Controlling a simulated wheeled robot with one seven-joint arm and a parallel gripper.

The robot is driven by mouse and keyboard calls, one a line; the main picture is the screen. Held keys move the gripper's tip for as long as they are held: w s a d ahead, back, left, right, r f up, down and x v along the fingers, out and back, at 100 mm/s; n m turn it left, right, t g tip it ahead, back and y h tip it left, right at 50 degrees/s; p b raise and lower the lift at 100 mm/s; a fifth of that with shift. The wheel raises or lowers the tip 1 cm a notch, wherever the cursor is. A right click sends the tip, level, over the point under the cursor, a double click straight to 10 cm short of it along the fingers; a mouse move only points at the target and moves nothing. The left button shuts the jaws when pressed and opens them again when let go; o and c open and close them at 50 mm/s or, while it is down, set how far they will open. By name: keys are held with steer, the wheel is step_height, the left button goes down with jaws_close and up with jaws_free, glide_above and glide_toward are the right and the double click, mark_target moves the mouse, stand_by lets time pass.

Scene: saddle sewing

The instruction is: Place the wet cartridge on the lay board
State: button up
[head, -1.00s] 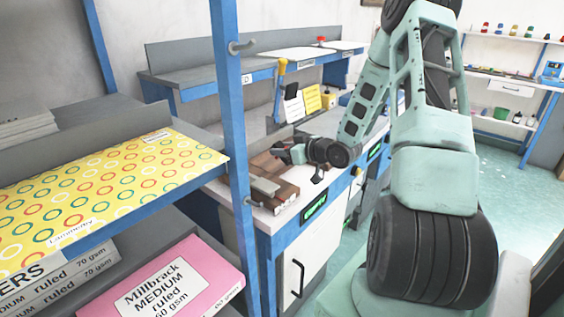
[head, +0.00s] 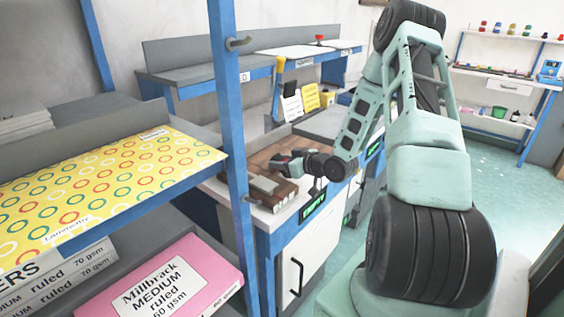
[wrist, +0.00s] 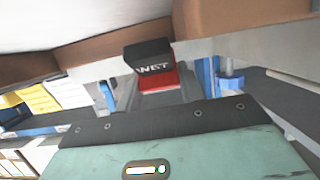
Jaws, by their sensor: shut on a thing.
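The wet cartridge (wrist: 152,62) is a small block with a black, white-lettered "WET" face and a red part beneath, seen in the wrist view. My gripper (wrist: 155,82) is shut on it. In the head view my gripper (head: 284,163) is low over the bench beside brown wooden pieces; the cartridge is too small to make out there. A brown wooden surface (head: 262,156), possibly the lay board, lies by the gripper. Brown wooden edges (wrist: 225,18) cross the top of the wrist view, close to the cartridge. I cannot tell whether they touch.
Wood-and-grey blocks (head: 268,188) sit at the bench's front end. A blue post (head: 228,110) and a shelf with patterned yellow paper (head: 110,185) stand at the left. Yellow and white cards (head: 300,103) stand behind. Open floor (head: 495,175) lies at the right.

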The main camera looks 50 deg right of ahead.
steer(key=o, duration=1.1)
steer(key=shift+f, duration=0.1)
steer(key=shift+r+p, duration=0.5)
steer(key=shift+r, duration=0.05)
steer(key=b+v, duration=0.1)
steer(key=v, duration=1.1)
